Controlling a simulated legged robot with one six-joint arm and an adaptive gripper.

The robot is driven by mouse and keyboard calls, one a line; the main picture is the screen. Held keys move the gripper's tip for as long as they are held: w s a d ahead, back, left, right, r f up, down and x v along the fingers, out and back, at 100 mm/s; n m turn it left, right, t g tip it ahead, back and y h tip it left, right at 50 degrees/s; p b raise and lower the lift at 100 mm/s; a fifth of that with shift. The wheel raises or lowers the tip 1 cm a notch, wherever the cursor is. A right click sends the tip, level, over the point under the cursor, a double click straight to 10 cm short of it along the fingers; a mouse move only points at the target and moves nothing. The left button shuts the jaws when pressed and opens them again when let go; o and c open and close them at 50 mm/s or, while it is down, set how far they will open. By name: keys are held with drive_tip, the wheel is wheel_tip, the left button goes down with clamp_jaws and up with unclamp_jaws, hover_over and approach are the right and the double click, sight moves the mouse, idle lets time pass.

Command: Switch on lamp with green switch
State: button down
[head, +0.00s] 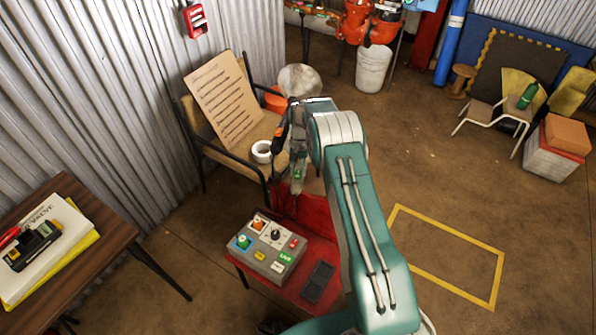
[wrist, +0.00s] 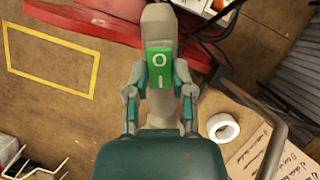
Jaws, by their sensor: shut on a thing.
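A green rocker switch (wrist: 159,67), marked O and I, sits on a slim grey housing (wrist: 159,25) in the wrist view. My gripper (wrist: 160,90) has one finger on each side of this housing, just at the switch, and is shut on it. In the head view my gripper (head: 298,172) is above the red table, left of my arm, and a small bit of green shows there. I cannot make out a lamp head or any lit light. My arm hides part of the table.
A grey control box (head: 268,249) with coloured buttons and a black knob stands on the red table (head: 318,258). A chair (head: 186,112) with a written cardboard sheet (head: 222,100) and a white tape roll (head: 262,151) is behind. Floor at right is clear around the yellow outline (head: 447,288).

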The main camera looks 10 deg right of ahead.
drive_tip(key=shift+f, duration=0.1)
idle(0.3)
drive_tip(key=shift+c, duration=2.4)
unclamp_jaws()
drive_tip(key=v, duration=1.2)
drive_tip(key=shift+w, duration=0.2)
drive_tip(key=shift+f, duration=0.1)
